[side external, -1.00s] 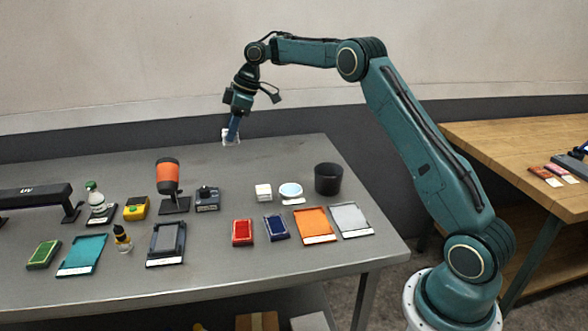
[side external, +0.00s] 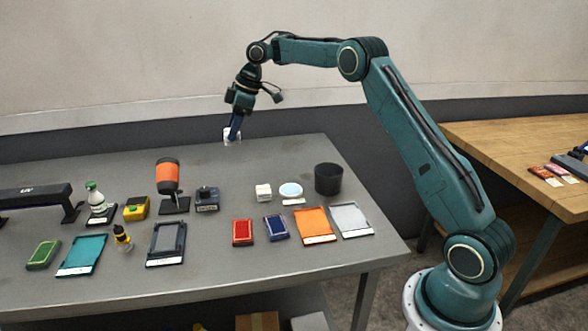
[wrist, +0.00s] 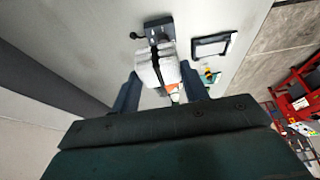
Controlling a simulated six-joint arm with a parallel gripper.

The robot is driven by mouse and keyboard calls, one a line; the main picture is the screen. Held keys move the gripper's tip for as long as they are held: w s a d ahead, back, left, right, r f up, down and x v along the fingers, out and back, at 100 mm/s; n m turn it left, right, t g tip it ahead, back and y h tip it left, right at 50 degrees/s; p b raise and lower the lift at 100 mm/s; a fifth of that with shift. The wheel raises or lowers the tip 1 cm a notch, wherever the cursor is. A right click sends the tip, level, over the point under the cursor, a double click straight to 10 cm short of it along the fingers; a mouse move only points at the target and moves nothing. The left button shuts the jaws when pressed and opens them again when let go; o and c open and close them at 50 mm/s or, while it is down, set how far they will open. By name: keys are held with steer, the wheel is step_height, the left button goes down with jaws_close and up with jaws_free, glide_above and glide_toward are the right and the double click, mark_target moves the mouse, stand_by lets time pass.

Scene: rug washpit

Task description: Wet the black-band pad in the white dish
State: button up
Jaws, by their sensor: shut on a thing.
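My gripper (side external: 235,128) is raised above the far part of the grey table, pointing down. It is shut on a small white pad (side external: 229,137), held clear of the table. The round white dish (side external: 290,190) lies flat on the table, to the right of and nearer than my gripper, with a small white label in front. The dish does not clearly show in the wrist view.
A white block (side external: 263,191) stands just left of the dish, and a black cup (side external: 328,178) just right. Red (side external: 243,232) and blue (side external: 276,228) ink pads lie in front. An orange-topped tool (side external: 167,175) stands upright at left. The table's far strip is clear.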

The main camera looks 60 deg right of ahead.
steer(key=s+d+f, duration=1)
steer(key=s+d, duration=0.1)
steer(key=shift+s+d+f, duration=0.15)
steer(key=shift+s+f, duration=0.1)
steer(key=shift+f, duration=0.1)
steer(key=shift+f, duration=0.1)
steer(key=shift+f, duration=2.85)
steer(key=shift+f, duration=0.65)
stand_by(0.5)
step_height(320, 180, up, 7)
stand_by(1.3)
stand_by(0.5)
